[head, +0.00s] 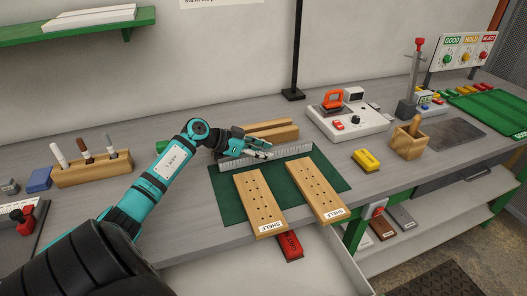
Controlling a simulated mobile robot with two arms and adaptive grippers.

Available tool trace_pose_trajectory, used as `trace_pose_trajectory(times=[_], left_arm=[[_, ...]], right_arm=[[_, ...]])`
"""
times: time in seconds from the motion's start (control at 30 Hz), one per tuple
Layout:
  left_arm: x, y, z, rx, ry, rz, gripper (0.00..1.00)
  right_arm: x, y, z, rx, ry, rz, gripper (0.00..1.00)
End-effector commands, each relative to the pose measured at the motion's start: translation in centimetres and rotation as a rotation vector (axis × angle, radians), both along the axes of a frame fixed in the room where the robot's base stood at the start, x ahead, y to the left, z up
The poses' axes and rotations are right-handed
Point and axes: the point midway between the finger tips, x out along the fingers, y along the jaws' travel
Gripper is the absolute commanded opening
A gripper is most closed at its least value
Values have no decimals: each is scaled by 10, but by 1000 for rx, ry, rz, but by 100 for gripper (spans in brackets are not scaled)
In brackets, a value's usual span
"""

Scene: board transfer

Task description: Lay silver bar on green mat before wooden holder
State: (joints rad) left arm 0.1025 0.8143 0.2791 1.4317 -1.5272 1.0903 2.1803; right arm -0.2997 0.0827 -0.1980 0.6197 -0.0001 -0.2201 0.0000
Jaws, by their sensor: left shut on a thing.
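The silver bar (292,152) is a long, straight strip with fine marks. It lies along the back edge of the green mat (232,207), in front of the wooden holder (284,131). My left gripper (264,151) reaches in from the left and is shut on the bar near its middle. It hides part of the bar and of the holder. I cannot tell whether the bar rests on the mat or hangs just above it. My right gripper is not in view.
Two drilled wooden boards marked SHELF, a left one (260,201) and a right one (316,189), lie on the mat's front part. A red object (289,246) sits below them. A yellow block (366,160) and a white device (347,122) stand to the right. A pen block (92,170) stands left.

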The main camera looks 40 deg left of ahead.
Motion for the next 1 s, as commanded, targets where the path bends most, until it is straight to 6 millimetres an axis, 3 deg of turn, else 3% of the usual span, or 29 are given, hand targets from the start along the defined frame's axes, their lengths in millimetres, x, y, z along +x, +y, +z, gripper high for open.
trace_pose_trajectory(times=[0.07, 0.1, 0.27, 0.63, 1.0], left_arm=[[0, 0, -1, -1, 0, 0, 0], [0, 0, -3, -1, 2, 0, 23], [0, 0, -3, -1, 2, 0, 44], [-3, 3, 1, 3, 1, 1, 45], [-58, 37, 34, 3, 5, 1, 45]], right_arm=[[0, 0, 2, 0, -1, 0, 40], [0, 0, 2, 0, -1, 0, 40], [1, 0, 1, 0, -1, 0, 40], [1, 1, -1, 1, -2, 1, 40], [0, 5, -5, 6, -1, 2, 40]])
